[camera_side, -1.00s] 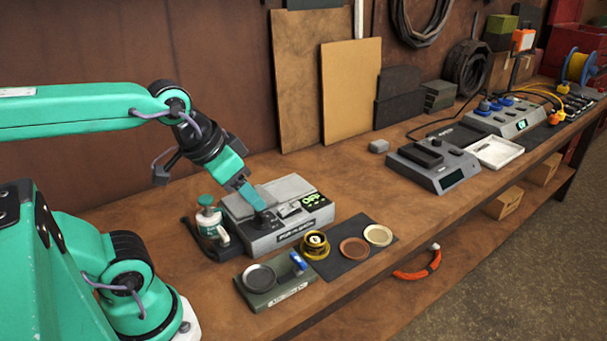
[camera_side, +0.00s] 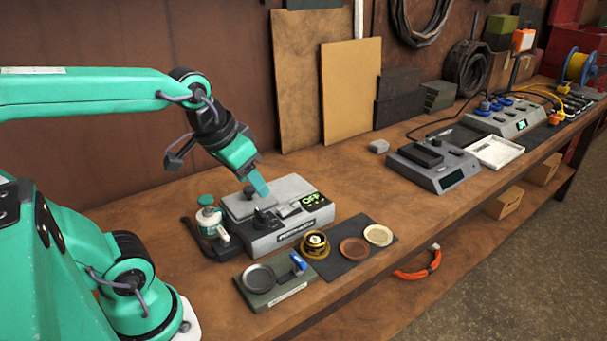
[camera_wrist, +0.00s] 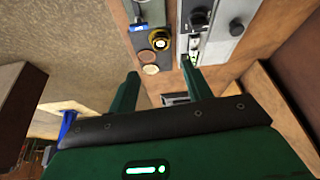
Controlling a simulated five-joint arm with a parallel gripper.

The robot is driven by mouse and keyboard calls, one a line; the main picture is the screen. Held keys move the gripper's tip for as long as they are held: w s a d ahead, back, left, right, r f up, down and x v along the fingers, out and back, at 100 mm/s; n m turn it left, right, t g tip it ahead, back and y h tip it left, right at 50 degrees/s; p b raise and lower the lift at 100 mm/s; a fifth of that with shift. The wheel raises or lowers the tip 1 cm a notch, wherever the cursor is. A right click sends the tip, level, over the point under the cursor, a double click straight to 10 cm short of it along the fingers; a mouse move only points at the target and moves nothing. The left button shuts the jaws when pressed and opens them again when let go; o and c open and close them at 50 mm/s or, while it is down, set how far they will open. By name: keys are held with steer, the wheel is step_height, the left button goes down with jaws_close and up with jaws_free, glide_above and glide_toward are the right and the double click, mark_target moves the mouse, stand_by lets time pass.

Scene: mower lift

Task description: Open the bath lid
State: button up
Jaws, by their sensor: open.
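The bath is a grey box (camera_side: 285,236) on the bench, with a green "OFF" display (camera_side: 312,200) at its right. Its grey lid (camera_side: 236,207) lies on the top left part and looks closed. A black knob (camera_side: 264,217) stands up near the lid's front. My gripper (camera_side: 261,188) hangs just above and behind the knob, apart from it as far as I can tell. In the wrist view my gripper (camera_wrist: 160,80) has its fingers apart with nothing between them. The bath (camera_wrist: 205,22) shows beyond the fingers there, with dark knobs on it.
In front are a green stand with a round dish (camera_side: 259,277), a gold ring (camera_side: 315,243), and two discs on a dark mat (camera_side: 345,267).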

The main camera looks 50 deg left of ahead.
steer(key=w+a+f+n+g, duration=0.2)
steer(key=w+a+n+g, duration=0.15)
steer(key=w+a, duration=0.5)
steer(key=n+g, duration=0.1)
steer(key=n, duration=0.3)
glide_above(249, 188)
step_height(249, 188, down, 6)
steer(key=shift+r, duration=0.2)
steer(key=shift+f, duration=0.1)
steer(key=shift+f, duration=3.8)
steer(key=shift+c, duration=0.2)
jaws_close()
